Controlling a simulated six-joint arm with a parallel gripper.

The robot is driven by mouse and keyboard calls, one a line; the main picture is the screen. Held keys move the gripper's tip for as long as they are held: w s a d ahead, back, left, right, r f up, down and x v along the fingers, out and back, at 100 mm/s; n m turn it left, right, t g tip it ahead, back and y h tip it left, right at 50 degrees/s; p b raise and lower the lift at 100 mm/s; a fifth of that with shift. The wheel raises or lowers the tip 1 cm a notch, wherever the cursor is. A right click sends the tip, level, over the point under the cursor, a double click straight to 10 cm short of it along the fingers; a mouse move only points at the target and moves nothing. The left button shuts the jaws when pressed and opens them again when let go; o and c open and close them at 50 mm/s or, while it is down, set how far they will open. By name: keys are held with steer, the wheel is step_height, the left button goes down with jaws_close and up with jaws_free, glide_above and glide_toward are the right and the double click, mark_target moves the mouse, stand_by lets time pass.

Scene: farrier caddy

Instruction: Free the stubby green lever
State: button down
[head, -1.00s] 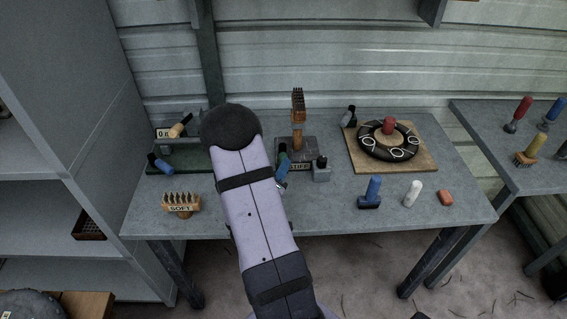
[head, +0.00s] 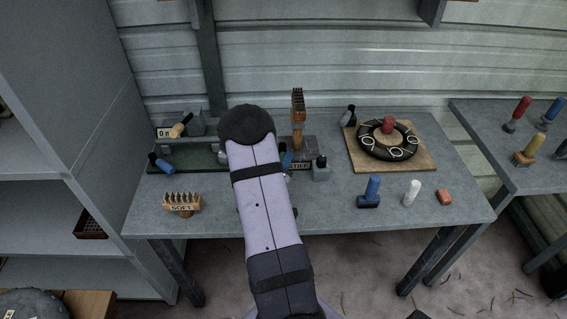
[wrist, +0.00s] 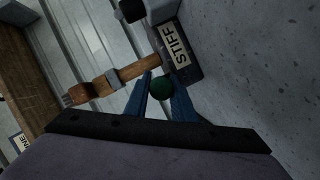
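A dark green rounded knob (wrist: 161,88), which looks like the end of the stubby green lever, shows in the wrist view between my gripper's two blue fingers. My gripper (wrist: 161,74) is open, with one finger on each side of the knob. I cannot tell whether either finger touches it. In the head view my gripper is mostly hidden behind my arm, with a bit of blue finger showing beside the grey block labelled STIFF (head: 299,166). The lever's lower part is hidden.
A wooden-handled brush (head: 298,128) stands upright at the STIFF block, close to my gripper. A dark-topped grey block (head: 321,170) is to its right. A green tray (head: 205,158) is at left, a SOFT brush (head: 182,203) in front.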

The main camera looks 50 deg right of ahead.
steer(key=shift+w+a+r+m+g+h, duration=0.15)
steer(key=shift+w+m+g+h, duration=0.1)
steer(key=shift+m+g, duration=0.2)
steer(key=shift+w+a+f+m+g+h, duration=0.1)
steer(key=shift+w+a+m+g+h, duration=0.1)
steer(key=shift+m+g, duration=0.25)
steer(key=c, duration=1.5)
jaws_free()
steer(key=shift+s, duration=0.1)
steer(key=shift+s+d+n, duration=0.15)
steer(key=shift+n, duration=0.15)
